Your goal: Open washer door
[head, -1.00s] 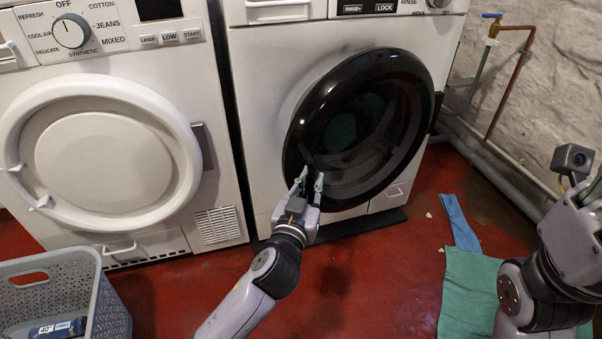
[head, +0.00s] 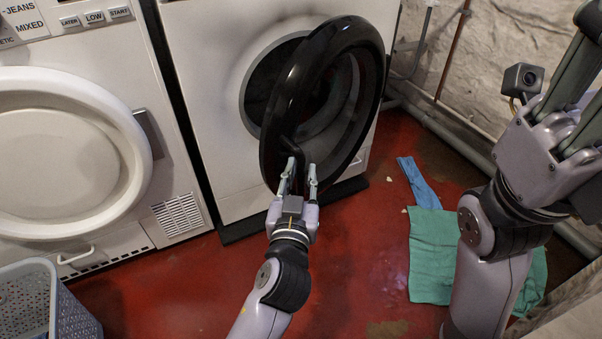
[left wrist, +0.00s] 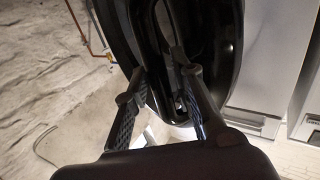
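The white washer (head: 205,75) stands at centre in the head view. Its round black-rimmed door (head: 278,105) is ajar, swung out from the dark drum opening at its left side. My left gripper (head: 300,175) is at the lower left part of the door rim. Its two fingers are apart, with the black door's edge between or just beyond them; contact is unclear. In the left wrist view the dark door (left wrist: 222,50) lies ahead of the spread fingers. My right gripper (head: 578,105) is raised at the right edge, its fingertips cut off by the frame.
A second white machine (head: 60,225) with a closed round door stands left. A grey basket (head: 75,315) is at lower left. A green cloth (head: 432,255) and a blue cloth (head: 418,182) lie on the red floor (head: 350,240), which is clear in front of the washer. Pipes run along the right wall.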

